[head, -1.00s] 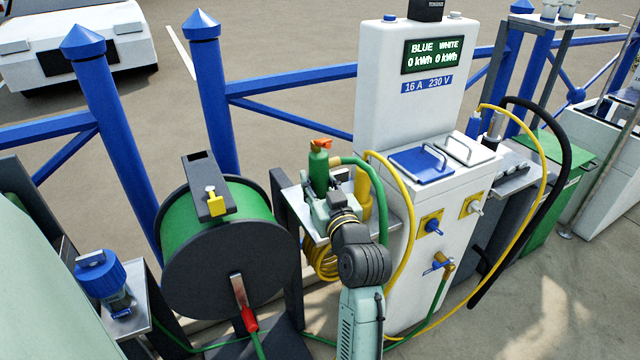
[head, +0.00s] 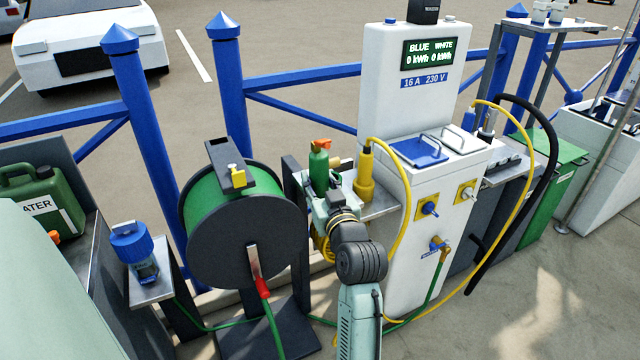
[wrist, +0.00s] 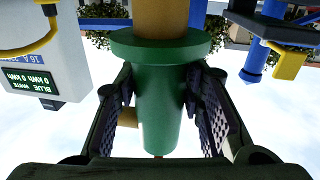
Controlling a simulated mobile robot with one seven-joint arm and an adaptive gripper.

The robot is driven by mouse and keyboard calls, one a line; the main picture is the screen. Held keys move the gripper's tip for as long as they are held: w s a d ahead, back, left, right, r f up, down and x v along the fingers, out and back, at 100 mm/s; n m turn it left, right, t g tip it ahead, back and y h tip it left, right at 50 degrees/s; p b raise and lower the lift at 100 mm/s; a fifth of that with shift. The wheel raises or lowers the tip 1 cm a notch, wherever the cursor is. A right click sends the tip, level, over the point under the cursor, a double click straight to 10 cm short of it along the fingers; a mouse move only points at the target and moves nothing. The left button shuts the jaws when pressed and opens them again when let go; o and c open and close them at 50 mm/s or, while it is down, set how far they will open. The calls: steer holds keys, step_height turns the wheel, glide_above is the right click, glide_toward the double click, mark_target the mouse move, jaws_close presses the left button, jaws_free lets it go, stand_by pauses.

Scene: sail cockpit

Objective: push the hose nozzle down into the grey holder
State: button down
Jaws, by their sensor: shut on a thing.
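The hose nozzle (head: 319,166) is a green upright body with an orange top. My gripper (head: 319,190) is shut around it, beside the grey metal shelf at the left of the white pedestal. In the wrist view, which is upside down, the green nozzle body (wrist: 160,105) stands between the two dark ridged finger pads. A wide green collar and an ochre cylinder show above it in that picture. I cannot make out the grey holder for certain; my gripper and arm hide part of the shelf.
A yellow connector (head: 365,176) with a yellow cable stands on the grey shelf (head: 385,206), close right of the nozzle. The black hose reel (head: 225,235) is close on the left. The white pedestal (head: 408,270) is to the right. Blue railings (head: 300,107) run behind.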

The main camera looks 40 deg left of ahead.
mark_target(321, 177)
steer(key=shift+s+d+r, duration=0.15)
steer(key=shift+s+r, duration=0.05)
steer(key=shift+s, duration=0.05)
steer(key=shift+r+p, duration=0.9)
steer(key=shift+r, duration=0.5)
steer(key=shift+f, duration=0.1)
